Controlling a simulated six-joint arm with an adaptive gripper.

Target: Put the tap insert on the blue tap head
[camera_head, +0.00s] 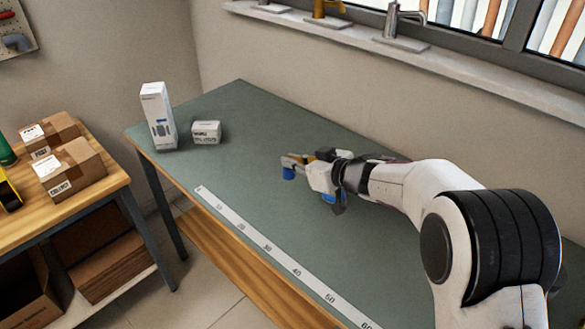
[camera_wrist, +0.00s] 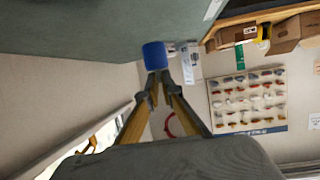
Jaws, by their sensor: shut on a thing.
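My gripper (camera_head: 291,160) is stretched out low over the green bench, its fingers pointing left. It is shut on a blue cylindrical piece (camera_head: 289,173), which also shows at the fingertips in the wrist view (camera_wrist: 155,56). This piece may be the tap insert, but I cannot tell for certain. Another blue object (camera_head: 328,197) shows partly below the gripper body in the head view. It may be the blue tap head; the arm hides much of it. I cannot tell whether the held piece touches the bench.
A tall white box (camera_head: 158,115) and a small white box (camera_head: 206,132) stand at the bench's far left end. A white ruler strip (camera_head: 268,246) runs along the front edge. The bench (camera_head: 235,170) between boxes and gripper is clear. The wall and windowsill are behind.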

